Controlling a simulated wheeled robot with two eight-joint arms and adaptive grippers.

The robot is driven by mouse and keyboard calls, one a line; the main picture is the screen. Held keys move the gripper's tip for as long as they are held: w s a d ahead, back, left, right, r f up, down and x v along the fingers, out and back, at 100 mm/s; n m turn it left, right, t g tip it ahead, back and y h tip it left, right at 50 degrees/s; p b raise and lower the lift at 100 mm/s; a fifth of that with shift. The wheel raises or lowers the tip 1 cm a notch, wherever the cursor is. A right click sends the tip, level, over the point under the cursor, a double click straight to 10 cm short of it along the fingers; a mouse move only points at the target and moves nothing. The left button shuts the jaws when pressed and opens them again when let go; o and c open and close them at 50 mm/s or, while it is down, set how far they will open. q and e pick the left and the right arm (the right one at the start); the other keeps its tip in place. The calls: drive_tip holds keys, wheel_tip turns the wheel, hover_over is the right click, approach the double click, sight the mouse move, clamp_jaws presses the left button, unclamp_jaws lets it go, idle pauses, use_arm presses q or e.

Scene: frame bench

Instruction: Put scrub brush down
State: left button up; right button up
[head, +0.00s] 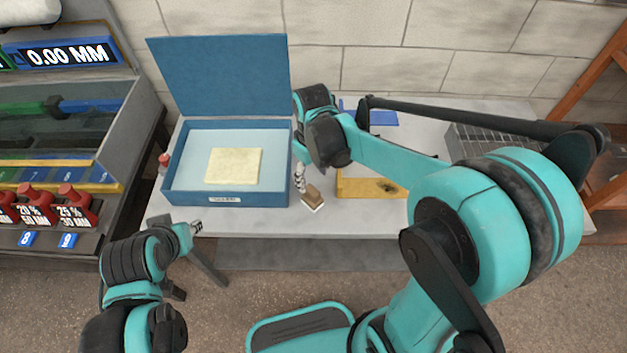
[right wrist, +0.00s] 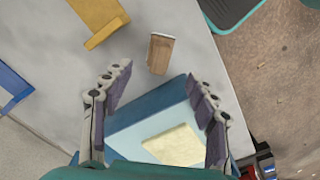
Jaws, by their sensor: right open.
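The scrub brush (head: 313,197) is a small brown wooden block with a pale edge. It lies on the light grey bench top (head: 245,217) near the front edge, between the blue box and the yellow tray. It also shows in the right wrist view (right wrist: 160,53), beyond the fingertips and apart from them. My right gripper (head: 300,184) is open and empty, pointing down beside the brush; its fingers spread wide in the right wrist view (right wrist: 161,78). My left gripper (head: 197,227) is low at the bench's front edge; its finger opening is too small to judge.
A blue box (head: 178,182) with a raised lid holds a pale yellow block (head: 234,166). A yellow tray (head: 360,188) is partly behind my right arm. A wire rack (head: 480,138) stands at the back right. Red bottles (head: 75,203) line the left machine.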

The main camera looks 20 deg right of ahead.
drive_tip(key=shift+s+r, duration=0.15)
drive_tip(key=shift+r, duration=0.25)
drive_tip(key=s+d+r+m+t, duration=0.4)
drive_tip(key=s+r+m+t, duration=0.1)
drive_tip(key=s, duration=0.5)
drive_tip(key=shift+d+r+m+t, duration=0.3)
drive_tip(key=shift+r+m+t, duration=0.15)
drive_tip(key=shift+t, duration=0.65)
